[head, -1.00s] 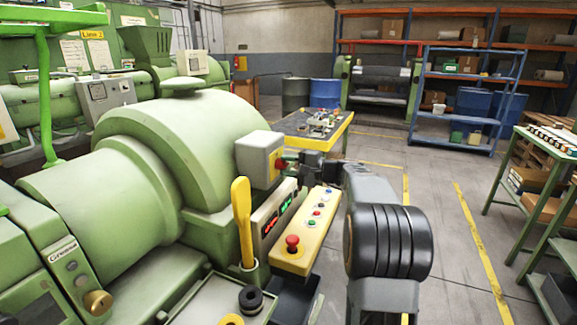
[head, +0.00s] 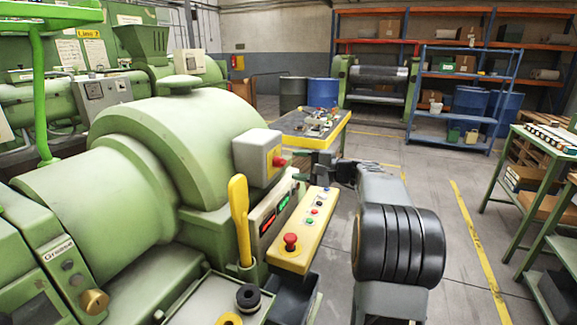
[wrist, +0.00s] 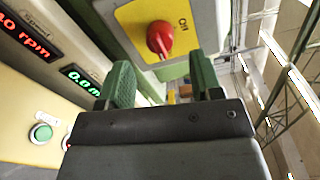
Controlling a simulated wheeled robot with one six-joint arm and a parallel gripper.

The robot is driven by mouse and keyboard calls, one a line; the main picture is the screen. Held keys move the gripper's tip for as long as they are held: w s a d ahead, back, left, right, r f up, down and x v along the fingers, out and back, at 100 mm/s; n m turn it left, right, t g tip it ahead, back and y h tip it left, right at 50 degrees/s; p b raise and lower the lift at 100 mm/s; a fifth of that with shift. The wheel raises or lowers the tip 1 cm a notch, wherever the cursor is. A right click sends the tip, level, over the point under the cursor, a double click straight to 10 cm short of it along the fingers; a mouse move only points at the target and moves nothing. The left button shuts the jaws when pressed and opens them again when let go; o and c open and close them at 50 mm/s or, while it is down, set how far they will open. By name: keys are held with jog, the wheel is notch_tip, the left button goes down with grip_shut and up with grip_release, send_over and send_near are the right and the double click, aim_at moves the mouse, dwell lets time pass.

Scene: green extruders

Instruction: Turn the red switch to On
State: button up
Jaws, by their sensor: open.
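The red switch (head: 279,161) sits on a yellow plate on the side of a grey box (head: 254,155) fixed to the green extruder. In the wrist view the red switch (wrist: 160,38) is a round knob with a raised grip, and an "On" label (wrist: 184,23) is beside it. My gripper (wrist: 162,78) is open and empty. Its two green fingers stand apart, with the knob ahead between them and a gap before it. In the head view my gripper (head: 342,172) is right of the switch, its fingers small and partly hidden.
A yellow button panel (head: 304,236) with a red mushroom button is below the box. Red and green digital displays (head: 276,214) sit beside it. A yellow lever (head: 240,220) stands in front. A yellow-edged table (head: 314,130) is behind.

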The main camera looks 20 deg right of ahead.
jog(key=v, duration=0.9)
jog(key=shift+d+b, duration=0.15)
jog(key=shift+b, duration=0.15)
jog(key=shift+s, duration=0.15)
